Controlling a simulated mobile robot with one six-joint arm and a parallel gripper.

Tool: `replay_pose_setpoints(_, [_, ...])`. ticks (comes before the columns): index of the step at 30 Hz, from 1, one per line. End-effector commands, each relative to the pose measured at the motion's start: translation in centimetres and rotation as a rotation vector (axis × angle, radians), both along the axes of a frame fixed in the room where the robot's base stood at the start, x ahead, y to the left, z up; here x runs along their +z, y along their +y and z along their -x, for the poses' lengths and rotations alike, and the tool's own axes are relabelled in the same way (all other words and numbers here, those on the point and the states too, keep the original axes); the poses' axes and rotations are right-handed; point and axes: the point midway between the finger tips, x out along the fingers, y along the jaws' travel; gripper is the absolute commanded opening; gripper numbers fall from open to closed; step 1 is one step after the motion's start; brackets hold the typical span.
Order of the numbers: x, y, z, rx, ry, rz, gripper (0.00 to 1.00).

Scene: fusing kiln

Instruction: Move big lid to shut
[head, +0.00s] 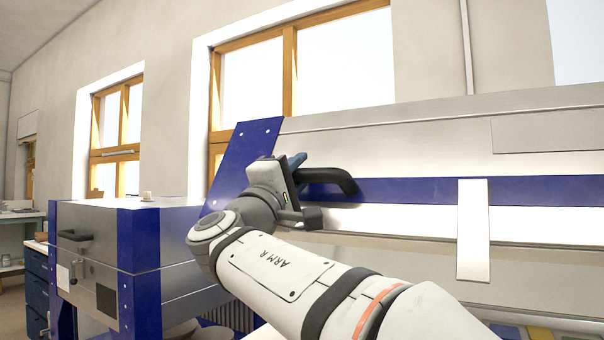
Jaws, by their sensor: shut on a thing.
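The big lid (420,150) is a wide silver panel with a blue band and a blue end piece. It fills the right half of the head view and stands raised and tilted, with its front face towards me. A black curved handle (342,180) sits on the blue band. My gripper (298,166) is at the left part of this handle and shut on it. My own wrist hides the fingers' contact and the handle's left end. A light metal strap (473,230) hangs from the lid's lower front.
A smaller silver and blue kiln (90,245) with a black handle stands at the left, with a small cup (147,196) on top. Coloured pieces (540,333) show below the lid at the lower right. Windows and a wall are behind.

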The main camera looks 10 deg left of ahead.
Motion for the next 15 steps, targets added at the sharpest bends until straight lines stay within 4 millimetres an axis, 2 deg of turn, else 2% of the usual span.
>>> replay_pose_setpoints(5, [-0.06, 0.00, -0.10, 0.000, 0.002, 0.002, 0.00])
replay_pose_setpoints(6, [-0.07, -0.01, -0.11, -0.001, 0.002, 0.003, 0.24])
replay_pose_setpoints(9, [-0.06, -0.04, -0.11, -0.001, 0.002, 0.002, 0.32])
replay_pose_setpoints(15, [-0.04, -0.11, -0.12, -0.003, 0.002, 0.001, 0.32])
